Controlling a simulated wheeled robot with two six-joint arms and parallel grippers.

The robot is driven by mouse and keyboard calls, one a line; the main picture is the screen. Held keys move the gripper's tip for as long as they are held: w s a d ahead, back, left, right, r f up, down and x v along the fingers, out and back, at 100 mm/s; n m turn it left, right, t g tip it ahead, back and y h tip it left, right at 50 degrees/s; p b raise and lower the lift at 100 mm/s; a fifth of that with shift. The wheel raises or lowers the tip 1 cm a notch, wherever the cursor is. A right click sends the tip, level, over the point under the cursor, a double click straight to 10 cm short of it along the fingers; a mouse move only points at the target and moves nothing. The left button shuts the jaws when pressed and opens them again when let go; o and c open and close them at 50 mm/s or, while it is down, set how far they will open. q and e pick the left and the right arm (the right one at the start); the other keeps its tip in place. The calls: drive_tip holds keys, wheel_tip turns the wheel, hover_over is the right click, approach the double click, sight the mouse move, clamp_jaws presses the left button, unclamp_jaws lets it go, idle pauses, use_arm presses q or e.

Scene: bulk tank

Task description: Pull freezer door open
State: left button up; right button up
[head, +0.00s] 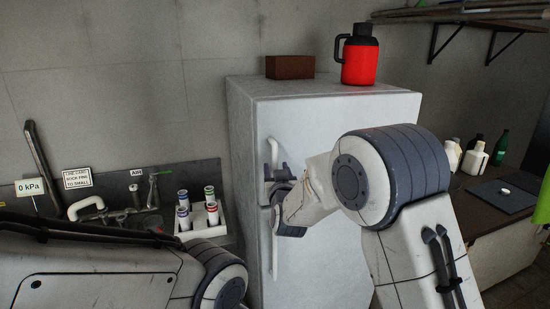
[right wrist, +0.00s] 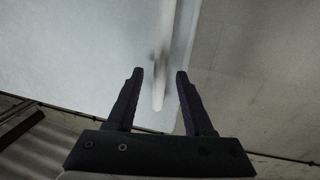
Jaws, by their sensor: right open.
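The white freezer (head: 330,115) stands upright against the wall, and its doors look shut. A long upper door handle (head: 271,148) and a lower handle (head: 275,255) run down the left side of its front. My right gripper (head: 275,172) is open at the upper handle. In the right wrist view, the end of a pale handle (right wrist: 158,95) shows between the two spread fingers of the gripper (right wrist: 160,73), apart from both fingers. My left arm shows at the lower left in the head view, but its gripper is out of sight.
A red jug (head: 360,60) and a brown box (head: 290,67) stand on top of the freezer. A white rack (head: 203,231) with several capped tubes sits on the counter to the left. A desk (head: 475,213) with bottles is at the right.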

sight(275, 166)
drive_tip(key=shift+w+a+p, duration=0.15)
drive_tip(key=shift+w+p, duration=0.3)
drive_tip(key=shift+w, duration=1.1)
clamp_jaws()
